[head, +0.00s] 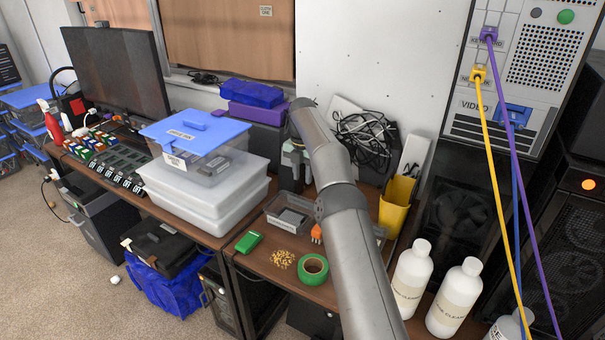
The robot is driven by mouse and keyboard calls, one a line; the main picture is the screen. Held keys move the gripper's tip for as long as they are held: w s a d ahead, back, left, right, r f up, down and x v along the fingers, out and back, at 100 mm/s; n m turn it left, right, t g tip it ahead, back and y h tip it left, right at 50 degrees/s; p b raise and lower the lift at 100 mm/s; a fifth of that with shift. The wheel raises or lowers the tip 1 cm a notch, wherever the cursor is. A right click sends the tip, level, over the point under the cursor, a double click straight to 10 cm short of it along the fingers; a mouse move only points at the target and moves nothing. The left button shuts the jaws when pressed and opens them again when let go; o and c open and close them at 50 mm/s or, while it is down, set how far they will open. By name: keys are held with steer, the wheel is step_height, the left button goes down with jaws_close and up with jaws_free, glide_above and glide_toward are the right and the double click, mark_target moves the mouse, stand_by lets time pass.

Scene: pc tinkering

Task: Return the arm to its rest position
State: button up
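My grey arm (345,215) reaches up from the bottom of the head view over the brown workbench (257,265), bending near the wall. Its far end is beside a grey-green part (292,160) that I cannot clearly tell apart from my gripper. The fingertips are hidden behind the arm and among the bench items, so I cannot see whether the gripper is open or holds anything.
A shallow grey tray (277,222), a green tape roll (313,269), a green box (249,242) and brass-coloured bits (283,259) lie near the arm. A yellow holder (396,207) and white bottles (411,275) stand right. Cables (495,130) hang from the tower. Stacked bins (205,190) stand left.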

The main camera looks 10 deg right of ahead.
steer(key=s+a+r+m, duration=0.3)
steer(key=s+r+m, duration=0.3)
steer(key=s, duration=0.3)
steer(key=s+a+r+m, duration=0.3)
steer(key=s+r+m, duration=0.3)
steer(key=s, duration=0.3)
steer(key=s+f+m, duration=0.3)
steer(key=s+m, duration=0.2)
steer(key=s, duration=0.5)
steer(key=s+d+f+m, duration=0.1)
steer(key=s+m, duration=0.4)
steer(key=s, duration=0.6)
steer(key=s+f+m, duration=0.4)
steer(key=s+m, duration=0.1)
steer(key=s, duration=0.6)
steer(key=shift+s+d+f, duration=0.2)
steer(key=shift+d+f, duration=0.1)
